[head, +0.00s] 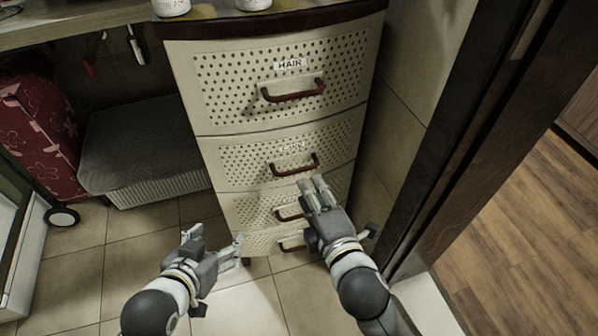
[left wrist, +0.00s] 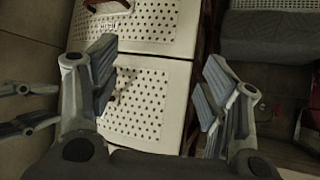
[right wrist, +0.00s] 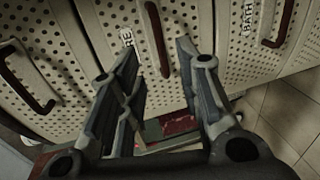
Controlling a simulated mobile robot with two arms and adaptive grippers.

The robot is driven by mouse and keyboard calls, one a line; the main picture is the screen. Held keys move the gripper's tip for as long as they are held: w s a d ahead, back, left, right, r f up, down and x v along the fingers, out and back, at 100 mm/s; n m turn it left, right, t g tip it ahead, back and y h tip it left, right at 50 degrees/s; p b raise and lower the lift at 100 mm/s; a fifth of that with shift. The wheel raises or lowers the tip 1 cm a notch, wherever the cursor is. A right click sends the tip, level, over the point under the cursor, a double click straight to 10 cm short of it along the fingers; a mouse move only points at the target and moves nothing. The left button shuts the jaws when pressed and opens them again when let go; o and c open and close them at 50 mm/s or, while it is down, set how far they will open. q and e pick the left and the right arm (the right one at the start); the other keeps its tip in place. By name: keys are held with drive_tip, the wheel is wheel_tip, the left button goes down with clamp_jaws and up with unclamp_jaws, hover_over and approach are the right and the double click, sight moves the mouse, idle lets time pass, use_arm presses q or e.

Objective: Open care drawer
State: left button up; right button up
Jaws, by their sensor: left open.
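A cream dotted drawer unit has four stacked drawers with dark red handles. The second drawer's label (head: 292,147) is hard to read in the head view; in the right wrist view a label ending in RE (right wrist: 126,37) sits by the middle handle (right wrist: 158,38). The second drawer's handle (head: 296,165) is free, with that drawer closed. My right gripper (head: 314,184) is open and empty just below it, before the third drawer; its fingers (right wrist: 158,70) stand apart, near the middle handle. My left gripper (head: 215,241) is open and empty, low at the unit's left.
The HAIR drawer (head: 280,75) is closed above, and a BATH label (right wrist: 249,18) shows on another drawer. A grey ribbed box (head: 145,150) and red flowered case (head: 40,135) stand left. A wall and dark door frame (head: 475,130) close in the right. Tiled floor is clear at front left.

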sight(300, 172)
use_arm(q)
drive_tip(key=w+d+r+t+h+b, duration=0.1)
drive_tip(key=w+d+r+t+b, duration=0.1)
drive_tip(key=w+r+t, duration=0.3)
drive_tip(key=shift+d+r+t+h, duration=0.4)
drive_tip(key=shift+r+t, duration=0.1)
drive_tip(key=shift+r, duration=1.45)
use_arm(e)
drive_tip(key=shift+x, duration=4.35)
clamp_jaws()
